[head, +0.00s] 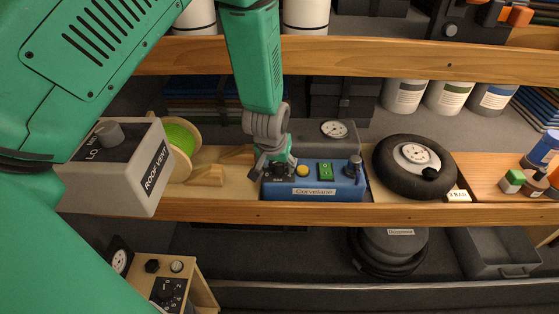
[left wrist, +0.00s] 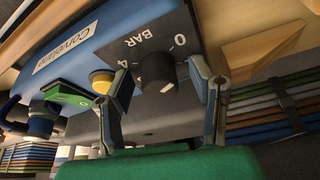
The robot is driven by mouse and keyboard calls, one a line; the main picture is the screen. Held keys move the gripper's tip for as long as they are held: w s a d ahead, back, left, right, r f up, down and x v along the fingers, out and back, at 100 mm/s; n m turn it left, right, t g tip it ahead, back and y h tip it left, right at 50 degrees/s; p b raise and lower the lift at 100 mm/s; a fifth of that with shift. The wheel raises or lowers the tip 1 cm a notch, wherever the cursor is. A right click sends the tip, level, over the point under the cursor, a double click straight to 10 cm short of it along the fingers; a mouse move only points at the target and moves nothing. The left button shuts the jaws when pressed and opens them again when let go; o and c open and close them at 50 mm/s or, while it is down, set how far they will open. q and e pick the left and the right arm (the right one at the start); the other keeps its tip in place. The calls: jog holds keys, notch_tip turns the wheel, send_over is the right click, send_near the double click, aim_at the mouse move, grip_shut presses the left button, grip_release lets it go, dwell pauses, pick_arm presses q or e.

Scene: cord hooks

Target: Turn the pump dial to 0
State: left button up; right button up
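The blue pump (head: 343,186), labelled Corvelane, sits on the wooden shelf in the middle of the head view. Its dial is at the left end, mostly hidden there by my left gripper (head: 276,170). In the left wrist view the dial (left wrist: 157,72) is a black knob on a dark plate marked BAR, with a 0 and other numbers. The fingers of my left gripper (left wrist: 159,76) stand open on either side of the knob, with a visible gap on each side. I cannot tell surely which number the knob points at. My right gripper is not in view.
On the pump are a yellow button (head: 302,171), a green switch (head: 325,171) and a dark fitting (head: 354,166). Wooden wedges (head: 208,174), a green spool (head: 181,137) and a grey ROOF VENT box (head: 115,168) are left.

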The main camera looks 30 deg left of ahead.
pick_arm(q)
jog(key=shift+w+r, duration=0.2)
jog(key=shift+r, duration=0.2)
jog(key=v, duration=1.1)
jog(key=shift+s, duration=0.25)
jog(key=shift+r, duration=0.1)
jog(key=s+d+f+m+g+h+b, duration=0.1)
jog(key=s+f+b, duration=0.5)
jog(key=s+f, duration=1.9)
notch_tip(320, 180, down, 4)
jog(key=d+m+g, duration=0.1)
jog(key=m+g, duration=0.1)
jog(key=m, duration=0.1)
jog(key=shift+s+g, duration=0.3)
jog(key=shift+s, duration=0.1)
